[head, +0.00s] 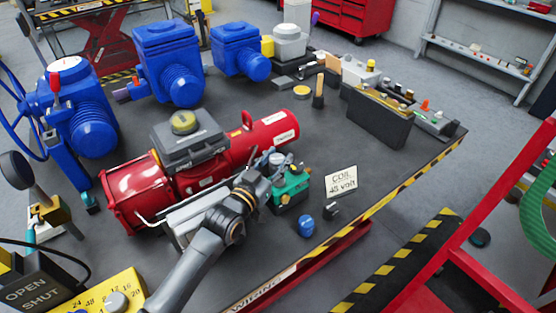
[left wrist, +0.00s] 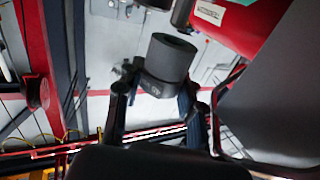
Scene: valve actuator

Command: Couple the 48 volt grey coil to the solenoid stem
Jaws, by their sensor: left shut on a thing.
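My left gripper (head: 269,164) is over the front side of the red actuator, next to a green valve block (head: 290,190). In the left wrist view, the left gripper (left wrist: 155,98) is shut on a dark grey cylindrical coil (left wrist: 170,60) with a small label low on its side. A dark rod-like part (left wrist: 182,12), perhaps the stem, shows just beyond the coil's end; I cannot tell whether they touch. In the head view the coil and stem are small and partly hidden by the gripper. A card reading "COIL 48 volt" (head: 341,181) stands to the right. My right gripper is not in view.
The red actuator (head: 265,137) with a grey box (head: 188,138) lies close behind the gripper. A blue cap (head: 306,226) and a small black part (head: 331,211) sit on the table near the striped edge. Blue actuators (head: 168,62) stand behind. A dark bin (head: 380,117) is at right.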

